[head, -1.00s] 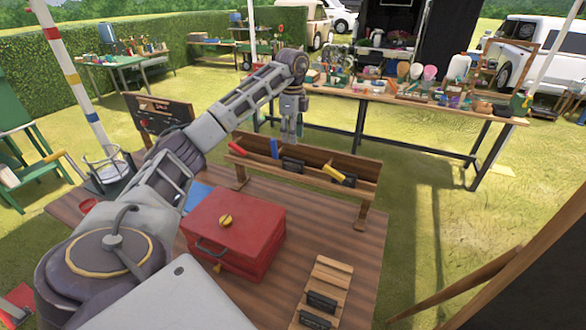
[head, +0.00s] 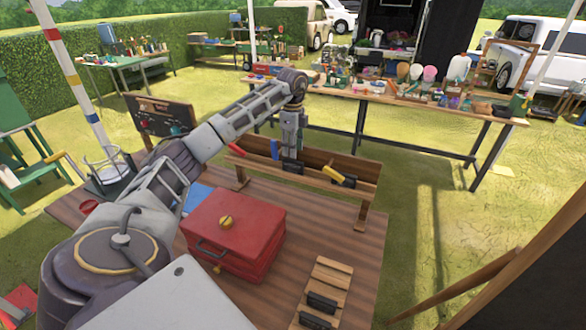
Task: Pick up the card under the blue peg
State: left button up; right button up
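A wooden rack (head: 325,160) stands at the far edge of the brown table, with a red peg (head: 242,165), a blue peg (head: 274,149) and a yellow peg (head: 331,173) along it. A black card (head: 292,167) sits in the rack, just below and right of the blue peg. Another black card (head: 344,181) is by the yellow peg. My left gripper (head: 291,155) points down at the rack, right of the blue peg and directly above the first card. Its fingertips are close to the card's top edge; contact and finger gap are too small to tell. My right gripper is out of view.
A red box (head: 234,232) with a yellow knob stands on the table below my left arm. A slatted wooden holder (head: 332,275) with black cards lies at the table's front right. A long cluttered table (head: 420,100) stands behind the rack.

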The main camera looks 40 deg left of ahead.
aim_at(293, 161)
pick_arm(q)
jog(key=shift+s+d+f+p, duration=0.15)
jog(key=shift+f+p, duration=0.15)
jog(key=shift+f, duration=2.15)
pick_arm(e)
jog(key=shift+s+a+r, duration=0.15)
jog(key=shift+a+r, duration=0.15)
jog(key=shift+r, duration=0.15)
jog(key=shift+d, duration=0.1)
pick_arm(q)
jog(key=shift+c, duration=0.7)
grip_shut()
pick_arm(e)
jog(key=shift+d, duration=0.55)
